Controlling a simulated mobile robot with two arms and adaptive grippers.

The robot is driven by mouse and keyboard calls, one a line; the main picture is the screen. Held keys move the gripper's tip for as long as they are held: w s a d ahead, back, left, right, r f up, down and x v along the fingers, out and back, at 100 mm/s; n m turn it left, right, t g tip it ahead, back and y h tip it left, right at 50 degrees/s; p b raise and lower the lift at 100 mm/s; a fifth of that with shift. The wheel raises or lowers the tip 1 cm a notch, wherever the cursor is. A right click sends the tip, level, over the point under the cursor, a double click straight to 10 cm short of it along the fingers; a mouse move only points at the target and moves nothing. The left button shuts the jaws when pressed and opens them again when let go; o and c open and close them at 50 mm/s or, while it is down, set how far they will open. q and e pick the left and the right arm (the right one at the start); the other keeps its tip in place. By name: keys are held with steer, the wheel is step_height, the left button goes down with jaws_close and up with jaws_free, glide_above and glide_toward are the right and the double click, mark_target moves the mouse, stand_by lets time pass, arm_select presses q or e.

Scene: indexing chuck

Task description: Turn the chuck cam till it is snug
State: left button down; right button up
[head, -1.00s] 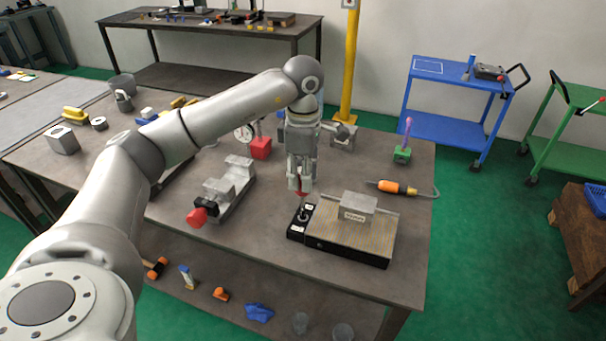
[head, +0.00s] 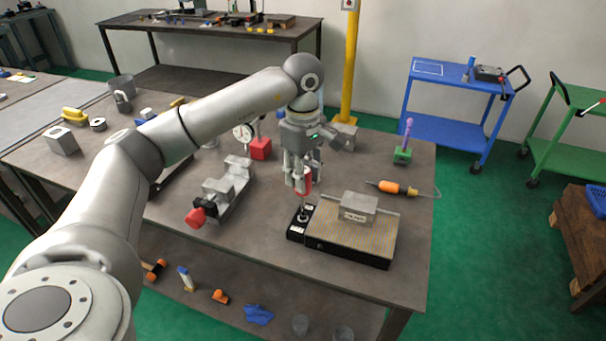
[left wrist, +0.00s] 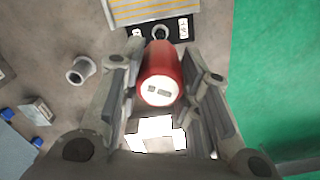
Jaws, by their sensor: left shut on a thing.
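The chuck (head: 345,238) is a flat block with a striped top and dark sides, near the front right of the bench. Its cam (head: 304,213) sits in the black left end; in the left wrist view the cam (left wrist: 160,32) shows as a round ring. My left gripper (head: 302,184) is above the cam, shut on an upright red handle (head: 306,178). A thin shaft runs from the handle down toward the cam; I cannot tell how deep it sits. In the left wrist view the red handle (left wrist: 160,75) stands between the fingers. My right gripper is not in view.
A grey labelled block (head: 359,205) rests on the chuck. A grey vise (head: 228,187) with a red knob stands left of it. An orange-handled tool (head: 389,187) lies behind the chuck. A red-based dial gauge (head: 260,149) stands behind the vise. The bench front is clear.

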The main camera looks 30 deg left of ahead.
arm_select(q)
steer(key=shift+m, duration=0.4)
steer(key=shift+n, duration=0.3)
steer(key=shift+r+p, duration=0.5)
steer(key=shift+r, duration=0.35)
